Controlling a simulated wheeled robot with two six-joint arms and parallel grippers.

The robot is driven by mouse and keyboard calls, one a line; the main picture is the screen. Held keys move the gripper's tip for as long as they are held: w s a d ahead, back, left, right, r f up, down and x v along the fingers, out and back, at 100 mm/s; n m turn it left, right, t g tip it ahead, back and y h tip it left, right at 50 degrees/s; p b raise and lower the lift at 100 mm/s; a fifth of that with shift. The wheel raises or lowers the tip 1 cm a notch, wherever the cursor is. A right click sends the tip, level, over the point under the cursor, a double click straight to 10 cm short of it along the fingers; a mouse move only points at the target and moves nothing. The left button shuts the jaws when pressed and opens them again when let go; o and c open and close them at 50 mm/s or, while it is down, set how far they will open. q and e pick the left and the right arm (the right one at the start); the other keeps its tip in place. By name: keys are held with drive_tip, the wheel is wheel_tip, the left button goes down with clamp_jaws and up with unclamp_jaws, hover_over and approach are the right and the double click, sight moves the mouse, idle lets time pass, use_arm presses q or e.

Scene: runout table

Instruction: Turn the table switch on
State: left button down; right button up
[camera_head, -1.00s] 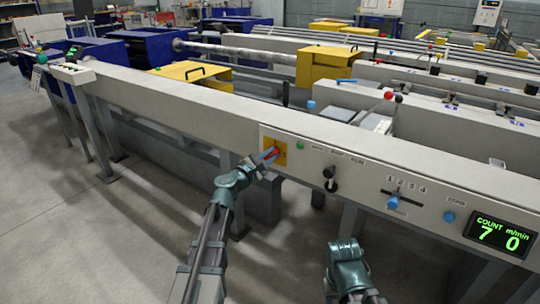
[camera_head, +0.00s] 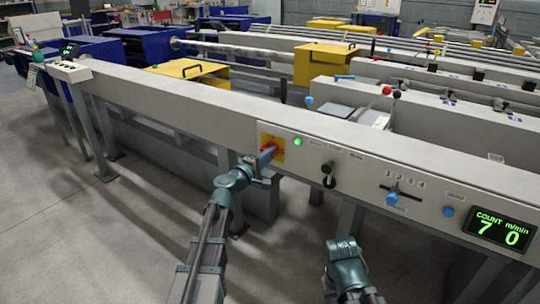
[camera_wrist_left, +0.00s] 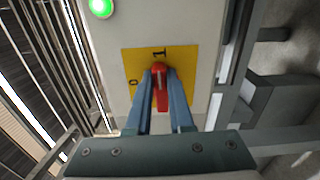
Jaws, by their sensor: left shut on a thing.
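The table switch is a red rotary handle (camera_head: 270,147) on a yellow plate (camera_head: 278,151) on the front panel of the long grey table. In the left wrist view the red handle (camera_wrist_left: 161,97) lies in line with the 1 mark at the top of the plate (camera_wrist_left: 187,60); the 0 mark is at the left. My left gripper (camera_head: 265,157) is shut on the handle, one blue finger on each side, also in the left wrist view (camera_wrist_left: 160,76). A green lamp (camera_head: 297,142) beside the plate glows brightly. My right gripper (camera_head: 344,248) hangs in front of the table, its fingers unclear.
Open floor lies at the left.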

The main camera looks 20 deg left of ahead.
use_arm(q)
drive_tip(key=shift+s+f+m, duration=0.1)
drive_tip(key=shift+m, duration=0.2)
idle(0.4)
drive_tip(key=c, duration=0.8)
unclamp_jaws()
drive_tip(key=v, duration=1.3)
drive_tip(key=shift+s, duration=0.35)
